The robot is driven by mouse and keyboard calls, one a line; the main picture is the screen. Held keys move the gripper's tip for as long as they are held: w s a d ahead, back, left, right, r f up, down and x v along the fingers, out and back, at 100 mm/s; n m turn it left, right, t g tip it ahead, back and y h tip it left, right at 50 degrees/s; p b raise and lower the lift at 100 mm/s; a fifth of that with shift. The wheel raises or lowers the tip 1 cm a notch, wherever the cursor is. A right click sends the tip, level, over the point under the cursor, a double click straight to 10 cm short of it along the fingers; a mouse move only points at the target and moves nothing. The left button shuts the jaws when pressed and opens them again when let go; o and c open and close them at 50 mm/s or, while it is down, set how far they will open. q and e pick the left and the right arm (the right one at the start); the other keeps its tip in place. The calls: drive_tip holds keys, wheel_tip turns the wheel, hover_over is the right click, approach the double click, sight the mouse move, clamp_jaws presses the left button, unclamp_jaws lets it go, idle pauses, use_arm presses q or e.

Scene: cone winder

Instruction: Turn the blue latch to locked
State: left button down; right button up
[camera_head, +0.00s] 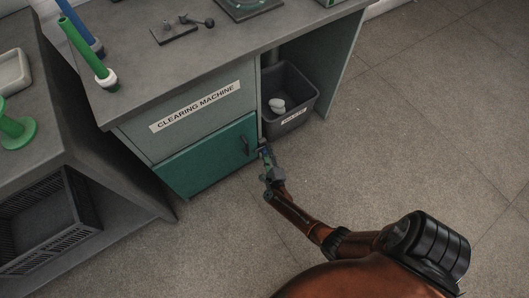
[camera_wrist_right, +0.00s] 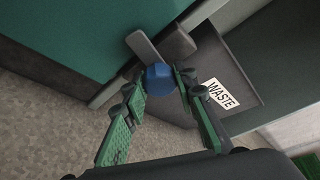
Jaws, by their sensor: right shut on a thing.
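The blue latch (camera_wrist_right: 160,79) shows in the right wrist view as a small faceted blue knob at the edge of the green door (camera_wrist_right: 80,35). Grey metal pieces (camera_wrist_right: 143,46) sit just behind it. My right gripper (camera_head: 267,161) is at the right edge of the green door in the head view and covers most of the latch there. In the wrist view its two green-padded fingers are shut on the blue latch, one on each side. I cannot read from these views whether the latch is at locked. My left gripper is in neither view.
A dark waste bin (camera_head: 290,105) with a white lump inside stands right of the door, close to my right gripper. A dark handle (camera_head: 246,146) is on the door. The desk top (camera_head: 130,55) overhangs above. A black crate (camera_head: 48,225) is lower left. Floor at right is clear.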

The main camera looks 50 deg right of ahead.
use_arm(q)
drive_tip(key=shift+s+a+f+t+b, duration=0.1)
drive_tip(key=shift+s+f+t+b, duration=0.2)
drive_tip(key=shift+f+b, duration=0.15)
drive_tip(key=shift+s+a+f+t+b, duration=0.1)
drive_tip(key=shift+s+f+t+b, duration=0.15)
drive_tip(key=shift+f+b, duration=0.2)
use_arm(e)
drive_tip(key=shift+a+f+n+t+h, duration=0.15)
drive_tip(key=shift+n+h, duration=0.1)
drive_tip(key=shift+n, duration=0.35)
drive_tip(key=shift+f+n+t+h, duration=0.15)
drive_tip(key=shift+n+h, duration=0.1)
drive_tip(key=shift+n, duration=0.35)
drive_tip(key=shift+r, duration=0.15)
drive_tip(key=o, duration=1.2)
drive_tip(key=shift+c, duration=0.2)
drive_tip(key=v, duration=0.7)
